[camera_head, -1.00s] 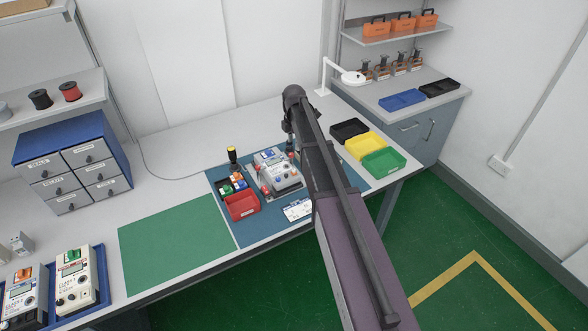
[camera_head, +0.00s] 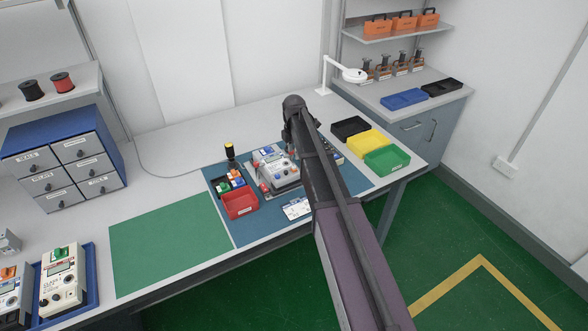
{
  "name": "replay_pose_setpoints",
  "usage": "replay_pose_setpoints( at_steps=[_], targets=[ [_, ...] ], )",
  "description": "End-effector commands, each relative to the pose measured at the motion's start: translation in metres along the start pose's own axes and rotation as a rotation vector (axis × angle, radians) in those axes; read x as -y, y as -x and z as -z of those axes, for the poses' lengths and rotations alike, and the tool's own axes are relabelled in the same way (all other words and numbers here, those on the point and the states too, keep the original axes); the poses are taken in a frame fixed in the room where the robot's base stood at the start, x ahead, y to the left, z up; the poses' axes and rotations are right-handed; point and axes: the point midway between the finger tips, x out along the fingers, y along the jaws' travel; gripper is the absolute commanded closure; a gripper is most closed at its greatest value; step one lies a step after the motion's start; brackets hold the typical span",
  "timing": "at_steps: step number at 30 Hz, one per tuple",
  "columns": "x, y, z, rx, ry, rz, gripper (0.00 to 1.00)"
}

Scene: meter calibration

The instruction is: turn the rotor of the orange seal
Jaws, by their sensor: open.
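The grey-white meter (camera_head: 283,176) stands on the blue mat near the middle of the bench. Small red-orange pieces (camera_head: 264,187) show at its left side; I cannot tell whether one is the orange seal, and no rotor can be made out. A black tray (camera_head: 217,195) left of the meter holds several small coloured pieces, green, blue and white among them. My gripper (camera_head: 290,148) is at the meter's far right side, pointing down, open. My arm hides most of it and the meter's right edge. I cannot see whether it touches anything.
Black, yellow (camera_head: 367,144) and green bins stand right of my arm. The green mat (camera_head: 170,245) is bare.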

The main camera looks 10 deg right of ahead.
Motion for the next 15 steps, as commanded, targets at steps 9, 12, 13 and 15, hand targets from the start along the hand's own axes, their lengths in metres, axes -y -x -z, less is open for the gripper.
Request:
replay_pose_setpoints(
  at_steps=[9,12,13,15],
  targets=[
    [0.0,-0.029,0.0,0.0,0.0,0.0,0.44],
    [0.0,-0.036,0.0,0.0,0.0,0.0,0.44],
    [0.0,-0.038,0.0,0.0,0.0,0.0,0.44],
    [0.0,-0.044,0.0,0.0,0.0,0.0,0.44]
  ],
)
